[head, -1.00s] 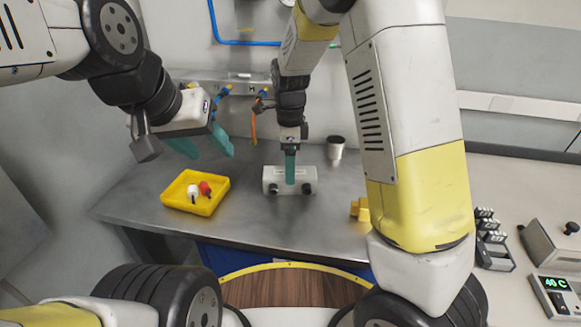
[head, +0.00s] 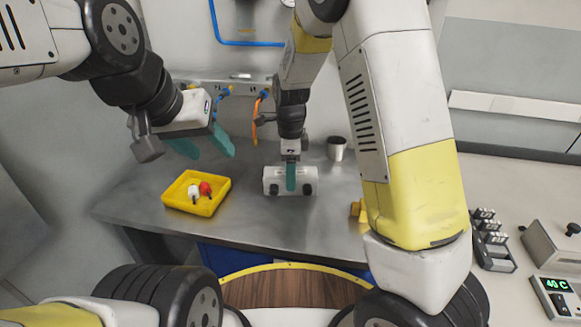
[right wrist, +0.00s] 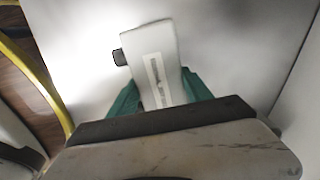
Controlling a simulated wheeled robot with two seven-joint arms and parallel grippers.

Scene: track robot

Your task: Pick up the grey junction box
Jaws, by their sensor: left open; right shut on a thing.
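The grey junction box (head: 273,181) is a pale block with two dark round fittings on its front, standing on the metal bench. My right gripper (head: 291,178) comes down from above and is shut on its middle. In the right wrist view the box (right wrist: 155,62) sits between the teal fingers of the gripper (right wrist: 158,95), with one dark fitting at its left. I cannot see any gap under the box. My left gripper (head: 205,146) is open and empty, above the back left of the bench.
A yellow tray (head: 176,203) with a white and a red part stands left of the box. A dark-topped cup (head: 336,150) is behind right, and a small yellow piece (head: 356,210) is at right, partly hidden by my arm. The bench (head: 245,222) in front of the box is clear.

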